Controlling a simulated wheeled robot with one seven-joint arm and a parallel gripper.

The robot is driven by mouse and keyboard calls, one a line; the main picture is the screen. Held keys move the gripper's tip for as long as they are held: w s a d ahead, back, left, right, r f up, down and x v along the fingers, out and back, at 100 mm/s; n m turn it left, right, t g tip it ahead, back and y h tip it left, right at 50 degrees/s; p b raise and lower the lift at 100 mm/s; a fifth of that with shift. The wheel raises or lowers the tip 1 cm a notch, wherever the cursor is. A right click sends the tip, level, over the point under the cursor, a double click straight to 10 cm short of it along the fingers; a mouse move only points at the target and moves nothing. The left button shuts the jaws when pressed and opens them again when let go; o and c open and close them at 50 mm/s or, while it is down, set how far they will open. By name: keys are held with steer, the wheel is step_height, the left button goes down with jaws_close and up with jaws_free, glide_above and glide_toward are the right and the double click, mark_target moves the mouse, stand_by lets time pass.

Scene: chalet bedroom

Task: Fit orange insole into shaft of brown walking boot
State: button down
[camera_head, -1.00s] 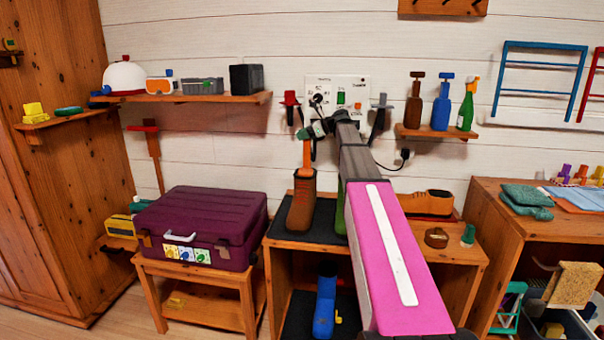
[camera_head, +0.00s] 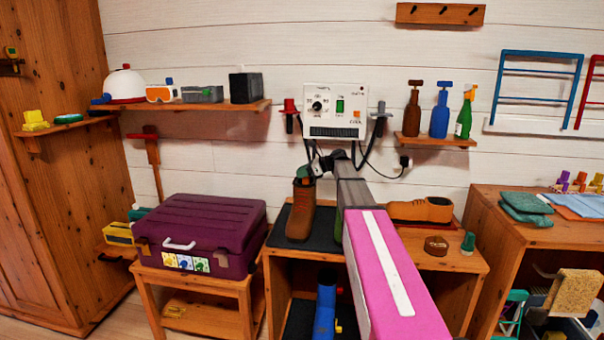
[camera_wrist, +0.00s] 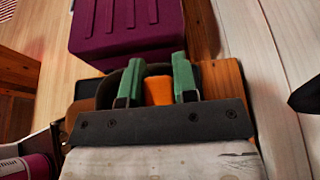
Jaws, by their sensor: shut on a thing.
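The brown walking boot (camera_head: 300,218) stands upright on a dark mat on the wooden shelf unit, its shaft opening upward. My gripper (camera_head: 305,173) is right at the top of the shaft. In the wrist view my gripper (camera_wrist: 157,76) has its green fingers on either side of the orange insole (camera_wrist: 158,91) and is shut on it. The dark rim of the boot (camera_wrist: 107,88) curves around the fingers there. Most of the insole is hidden in the shaft; in the head view it hardly shows, and how deep it reaches cannot be told.
A purple case (camera_head: 203,232) stands left. A white control panel (camera_head: 336,110) with cables hangs behind. My arm hides part of the shelf.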

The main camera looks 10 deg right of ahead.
steer(key=c, duration=0.9)
jaws_free()
steer(key=shift+f, duration=0.1)
steer(key=shift+d+r, duration=0.1)
steer(key=shift+r, duration=0.1)
steer(key=v, duration=1.2)
steer(key=shift+r, duration=0.1)
